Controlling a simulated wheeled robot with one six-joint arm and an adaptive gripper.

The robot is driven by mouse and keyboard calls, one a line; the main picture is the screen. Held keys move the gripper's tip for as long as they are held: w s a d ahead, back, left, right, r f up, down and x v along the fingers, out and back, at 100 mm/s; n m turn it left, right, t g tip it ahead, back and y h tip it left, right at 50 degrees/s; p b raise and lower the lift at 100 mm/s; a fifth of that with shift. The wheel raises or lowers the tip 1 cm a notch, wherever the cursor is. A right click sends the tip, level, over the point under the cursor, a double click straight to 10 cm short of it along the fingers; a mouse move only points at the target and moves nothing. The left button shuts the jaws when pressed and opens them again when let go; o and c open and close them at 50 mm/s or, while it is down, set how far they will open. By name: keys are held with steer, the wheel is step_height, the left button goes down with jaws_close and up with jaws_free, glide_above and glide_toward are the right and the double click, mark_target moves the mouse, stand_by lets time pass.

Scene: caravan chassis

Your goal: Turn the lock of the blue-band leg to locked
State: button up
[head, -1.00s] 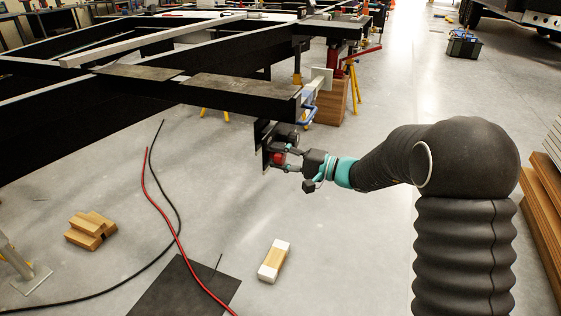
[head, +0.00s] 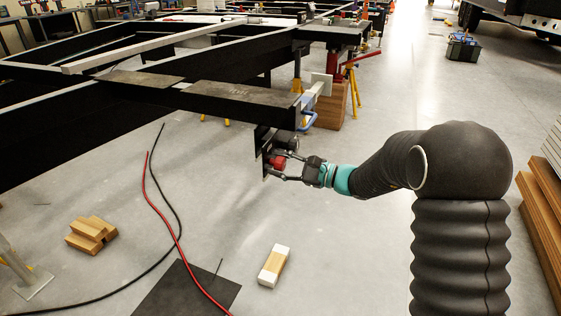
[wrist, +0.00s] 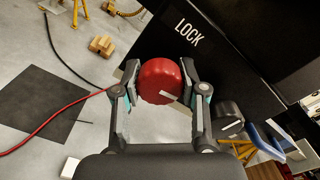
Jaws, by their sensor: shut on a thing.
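A red round knob (wrist: 161,82) with a short white mark sits on a black plate (wrist: 160,38) bearing the label LOCK (wrist: 188,31). In the head view the red knob (head: 278,162) is at the beam's near end. My gripper (wrist: 160,80) has one finger on each side of the knob and is shut on it; it also shows in the head view (head: 279,168). The white mark slants down to the right in the wrist view. The blue part (head: 308,120) is above the knob at the beam end. I cannot make out a blue band on a leg.
A dark knob (wrist: 229,117) with a white mark is right of my gripper. The black chassis beam (head: 230,104) is above. Wooden blocks (head: 91,233), a white-ended block (head: 273,265) and red and black cables lie on the floor.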

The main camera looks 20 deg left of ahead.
steer(key=shift+m, duration=0.5)
steer(key=o, duration=1.2)
steer(key=shift+c, duration=0.2)
steer(key=s+d, duration=0.1)
steer(key=d, duration=1.1)
steer(key=shift+f, duration=0.1)
